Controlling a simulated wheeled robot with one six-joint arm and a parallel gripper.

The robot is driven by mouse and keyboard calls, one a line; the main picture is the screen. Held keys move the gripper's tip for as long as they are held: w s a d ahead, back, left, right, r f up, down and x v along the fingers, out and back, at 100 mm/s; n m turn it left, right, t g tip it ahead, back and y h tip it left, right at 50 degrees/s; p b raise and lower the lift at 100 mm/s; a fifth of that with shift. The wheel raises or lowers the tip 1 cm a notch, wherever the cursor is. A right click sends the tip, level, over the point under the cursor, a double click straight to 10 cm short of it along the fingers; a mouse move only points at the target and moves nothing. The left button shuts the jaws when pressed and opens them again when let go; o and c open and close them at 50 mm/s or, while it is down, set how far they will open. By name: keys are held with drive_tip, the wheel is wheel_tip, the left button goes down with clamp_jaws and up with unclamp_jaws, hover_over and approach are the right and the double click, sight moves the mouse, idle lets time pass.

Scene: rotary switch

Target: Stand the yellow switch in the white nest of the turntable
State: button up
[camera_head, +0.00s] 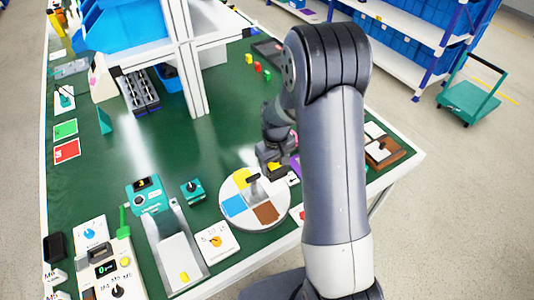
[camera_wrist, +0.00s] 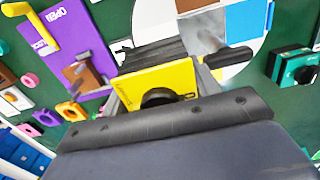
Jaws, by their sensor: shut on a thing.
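The yellow switch (camera_wrist: 150,82) is between the fingers of my gripper (camera_wrist: 160,75) in the wrist view. It has a dark round part at its lower middle, partly hidden by the gripper body. In the head view the yellow switch (camera_head: 275,168) shows in part below my gripper (camera_head: 272,158), by the far right rim of the turntable. The turntable (camera_head: 227,192) is a pale disc with yellow, blue and brown sectors and a dark handle (camera_head: 253,178). I cannot make out the white nest clearly. Whether the switch touches the disc, I cannot tell.
A purple block (camera_wrist: 72,35) with a yellow handle lies left of my gripper in the wrist view. A teal box (camera_wrist: 295,68) stands at the right. A white dial plate (camera_head: 217,242) and a teal switch box (camera_head: 193,190) stand near the turntable. Green tabletop is free farther back.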

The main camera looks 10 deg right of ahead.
drive_tip(key=shift+w, duration=0.2)
drive_tip(key=shift+f+b, duration=2.4)
drive_tip(key=shift+f, duration=1.1)
drive_tip(key=shift+s+f+b, duration=0.3)
drive_tip(key=shift+f, duration=0.1)
drive_tip(key=shift+s+f, duration=0.1)
drive_tip(key=o, duration=0.9)
drive_tip(key=shift+o, duration=0.5)
drive_tip(key=shift+w+r, duration=0.25)
drive_tip(key=shift+r, duration=0.3)
drive_tip(key=r, duration=0.5)
drive_tip(key=r+b, duration=0.1)
drive_tip(key=r, duration=0.4)
drive_tip(key=shift+a+r, duration=0.2)
drive_tip(key=shift+r, duration=0.2)
drive_tip(key=shift+d+r, duration=0.1)
